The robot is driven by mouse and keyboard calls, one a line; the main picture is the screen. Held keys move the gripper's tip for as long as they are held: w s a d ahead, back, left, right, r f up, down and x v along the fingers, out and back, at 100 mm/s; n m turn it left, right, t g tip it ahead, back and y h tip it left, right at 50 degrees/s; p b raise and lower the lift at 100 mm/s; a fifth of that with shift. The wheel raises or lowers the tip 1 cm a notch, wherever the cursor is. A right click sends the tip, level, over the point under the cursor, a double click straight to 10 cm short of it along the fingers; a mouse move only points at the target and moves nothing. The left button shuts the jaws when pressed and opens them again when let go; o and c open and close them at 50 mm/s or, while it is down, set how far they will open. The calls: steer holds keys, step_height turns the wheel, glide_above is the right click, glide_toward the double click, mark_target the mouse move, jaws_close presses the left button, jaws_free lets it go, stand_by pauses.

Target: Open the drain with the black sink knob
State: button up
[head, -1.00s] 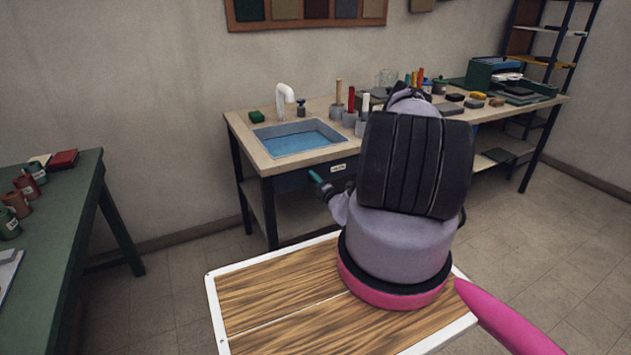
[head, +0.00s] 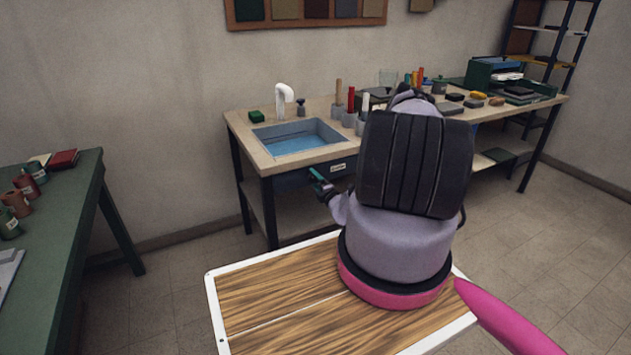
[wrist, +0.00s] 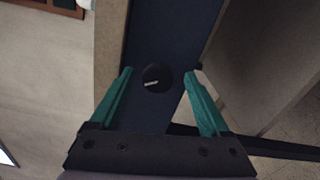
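The sink (head: 318,132) is set into the workbench and holds blue water low in its basin, under a white tap (head: 283,98). The black sink knob (wrist: 153,79) is round with a white mark, on the dark blue front panel (wrist: 172,35). It shows in the wrist view between and just beyond my fingertips; in the head view I cannot make it out. My gripper (wrist: 160,72) is open, with its teal fingers apart on either side of the knob and no clear contact. It also shows in the head view (head: 316,178), in front of the panel.
The workbench (head: 245,137) carries a green sponge (head: 256,116), a small dark dispenser (head: 301,107) and tool cups right of the sink. A green table (head: 60,215) stands at the left. Floor between them is clear.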

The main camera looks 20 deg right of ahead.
steer(key=shift+r, duration=0.1)
steer(key=s, duration=1)
steer(key=shift+s+d, duration=0.2)
steer(key=shift+s, duration=0.2)
steer(key=w+a+r+n+g+y, duration=0.1)
steer(key=a+r+n+g+y, duration=0.1)
steer(key=a+r+n+y, duration=0.35)
steer(key=w+a+r+n+g+y, duration=0.25)
steer(key=r+n, duration=0.35)
steer(key=r, duration=0.5)
steer(key=w+a+r+n+g+y, duration=0.1)
steer(key=a+r+n+g+y, duration=0.1)
steer(key=a+r+n+y, duration=0.45)
steer(key=s+a+r+n+g, duration=0.2)
steer(key=r+n+g, duration=0.1)
steer(key=r+n, duration=0.15)
steer(key=s+a+r+n+g, duration=0.2)
steer(key=s+r+n+g, duration=0.1)
steer(key=r+n, duration=0.15)
steer(key=s+r+n+t+h, duration=0.1)
steer(key=s+r+n+h, duration=1.2)
steer(key=s+r+n, duration=0.7)
steer(key=s+r, duration=0.4)
steer(key=s, duration=0.1)
steer(key=shift+a+n+t, duration=0.25)
steer(key=shift+n+t, duration=0.05)
steer(key=shift+t, duration=0.05)
